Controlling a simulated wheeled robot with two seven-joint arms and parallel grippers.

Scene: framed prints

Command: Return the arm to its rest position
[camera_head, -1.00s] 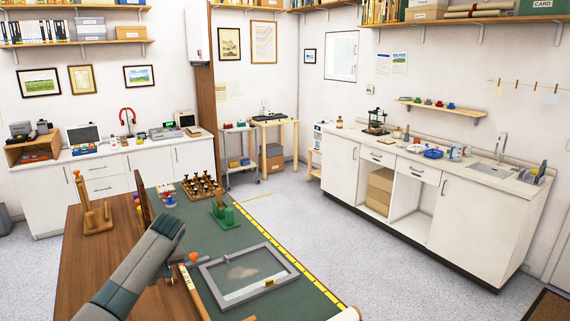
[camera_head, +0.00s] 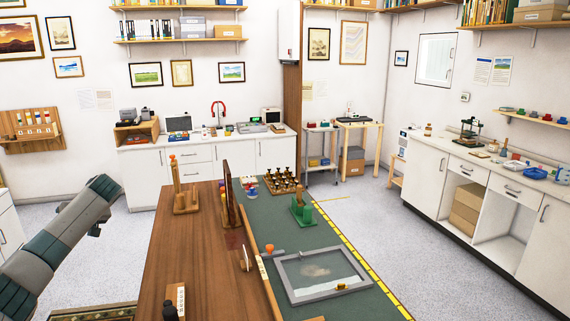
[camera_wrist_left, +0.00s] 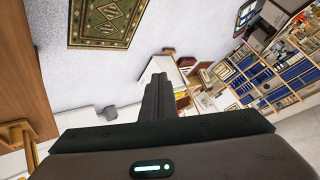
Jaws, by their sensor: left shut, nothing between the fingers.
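My left gripper (camera_wrist_left: 158,92) shows in the left wrist view with its fingers shut together and nothing between them. It points out over the floor, clear of any object. In the head view my left arm (camera_head: 62,240) comes in from the lower left, and its gripper cannot be made out there. The arm hangs beside the wooden table (camera_head: 190,250), apart from it. My right gripper is in neither view.
The table has a green mat (camera_head: 320,235) with a grey frame (camera_head: 322,275), a green stand (camera_head: 302,212) and a rack of stamps (camera_head: 284,182). A wooden stand (camera_head: 186,200) is at its far left. A patterned rug (camera_wrist_left: 108,20) lies on the floor. Open floor surrounds the arm.

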